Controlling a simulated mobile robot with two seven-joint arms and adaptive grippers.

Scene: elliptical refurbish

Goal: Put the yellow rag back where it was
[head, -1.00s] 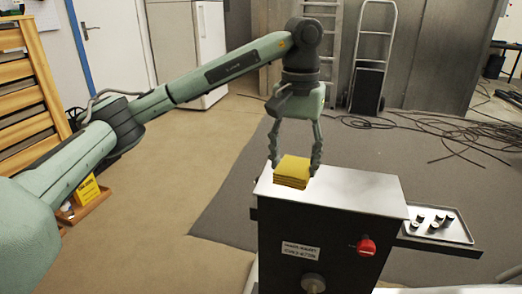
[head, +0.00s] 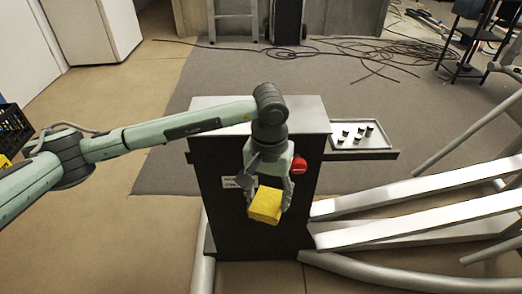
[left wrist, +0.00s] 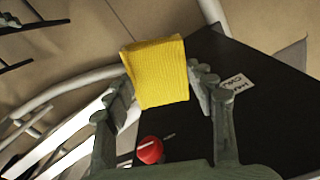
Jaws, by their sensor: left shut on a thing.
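The yellow rag (head: 266,205) is a folded, ribbed block held in my left gripper (head: 270,192), in front of the dark cabinet (head: 222,205). It also shows in the left wrist view (left wrist: 158,72), between the two fingers of my left gripper (left wrist: 162,82). The fingers are shut on its sides, and the rag hangs clear in the air. The cabinet's light top (head: 240,103) is bare where I see it. My right gripper is not in view.
A red knob (head: 299,165) sits on the cabinet front, close to the gripper; it also shows in the left wrist view (left wrist: 149,150). A tray (head: 375,143) with several small pieces stands at the cabinet's right. Pale beams (head: 420,190) lie at the right. Cables (head: 375,52) cover the floor behind.

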